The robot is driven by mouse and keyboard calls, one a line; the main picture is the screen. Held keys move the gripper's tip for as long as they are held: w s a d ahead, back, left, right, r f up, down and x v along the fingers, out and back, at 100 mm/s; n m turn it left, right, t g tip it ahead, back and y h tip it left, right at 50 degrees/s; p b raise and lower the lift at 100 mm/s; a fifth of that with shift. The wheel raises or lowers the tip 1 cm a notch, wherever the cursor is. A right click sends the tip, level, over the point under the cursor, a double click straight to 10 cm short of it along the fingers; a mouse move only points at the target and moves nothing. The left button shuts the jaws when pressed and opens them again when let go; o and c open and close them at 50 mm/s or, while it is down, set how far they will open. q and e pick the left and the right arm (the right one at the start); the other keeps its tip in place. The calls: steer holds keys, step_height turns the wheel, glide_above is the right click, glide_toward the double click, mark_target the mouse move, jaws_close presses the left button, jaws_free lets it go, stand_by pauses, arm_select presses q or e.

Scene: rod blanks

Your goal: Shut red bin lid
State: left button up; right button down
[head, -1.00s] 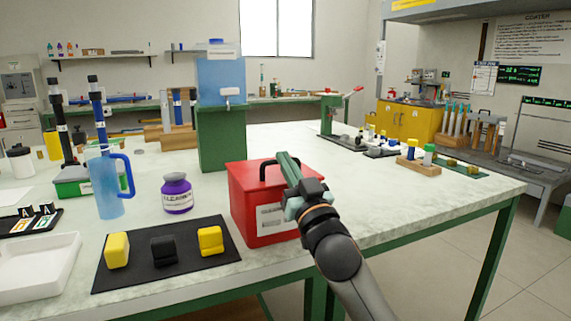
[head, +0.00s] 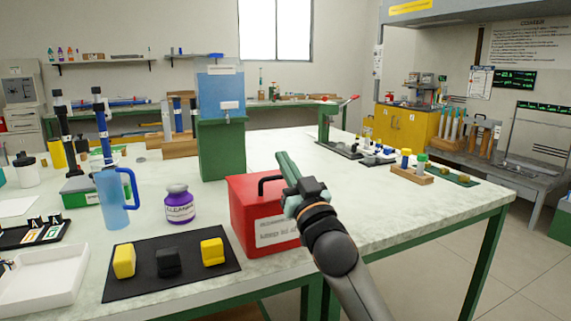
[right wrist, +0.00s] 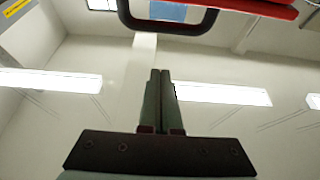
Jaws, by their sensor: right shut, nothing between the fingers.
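The red bin (head: 262,228) stands on the bench in the head view, with a white label on its front. Its red lid (head: 247,186) looks flat on top with no gap that I can see, though my right gripper hides its right part. A black handle (head: 268,180) arches over the lid. My right gripper (head: 283,157) is shut and empty, its fingers pointing up above the bin's right side. In the right wrist view the shut fingertips (right wrist: 160,75) are below the handle (right wrist: 165,24) in the picture; a red edge (right wrist: 250,8) shows beyond. My left gripper is not in view.
A black mat (head: 133,285) with yellow and black blocks lies left of the bin. A purple jar (head: 179,207) and a blue jug (head: 113,205) stand behind the mat. A blue tank (head: 221,90) on a green stand is behind the bin.

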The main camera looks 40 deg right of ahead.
steer(key=f+v, duration=0.1)
steer(key=v, duration=0.9)
steer(key=shift+w, duration=0.3)
steer(key=shift+f, duration=0.1)
